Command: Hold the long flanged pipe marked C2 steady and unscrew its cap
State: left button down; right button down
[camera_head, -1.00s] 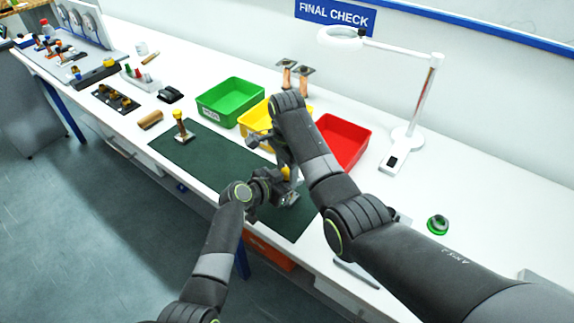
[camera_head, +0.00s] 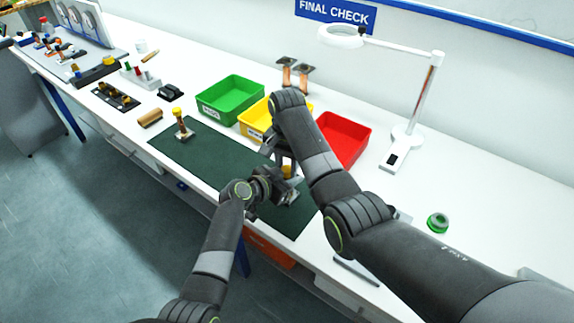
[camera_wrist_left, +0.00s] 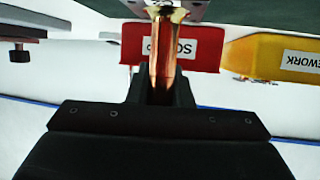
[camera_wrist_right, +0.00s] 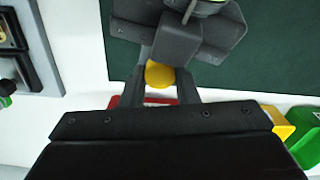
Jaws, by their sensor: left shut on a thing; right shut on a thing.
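A copper pipe (camera_wrist_left: 162,55) with a brass flange stands between the fingers of my left gripper (camera_wrist_left: 162,88), which is shut on it. In the head view my left gripper (camera_head: 284,188) is low over the green mat, and the arms hide most of the pipe. A yellow cap (camera_wrist_right: 159,74) sits between the fingers of my right gripper (camera_wrist_right: 162,88), which is shut on it from above. My left gripper's dark fingers show just beyond the cap in the right wrist view.
Another pipe with a yellow cap (camera_head: 179,113) stands on the green mat (camera_head: 215,160). Green (camera_head: 230,112), yellow (camera_head: 246,132) and red (camera_head: 358,146) bins line the back. Two flanged copper pipes (camera_head: 295,78) stand behind. A lamp (camera_head: 425,95) stands right. The mat's left middle is clear.

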dwell(0.3)
jog(key=c, duration=1.1)
grip_release()
jog(key=shift+r, duration=2.25)
jog(key=shift+c, duration=0.4)
notch_tip(320, 180, up, 3)
jog(key=m, duration=0.6)
jog(key=shift+r, duration=0.2)
jog(key=shift+f+m, duration=0.3)
jog(key=shift+f, duration=0.25)
notch_tip(320, 180, down, 7)
jog(key=shift+r, duration=0.1)
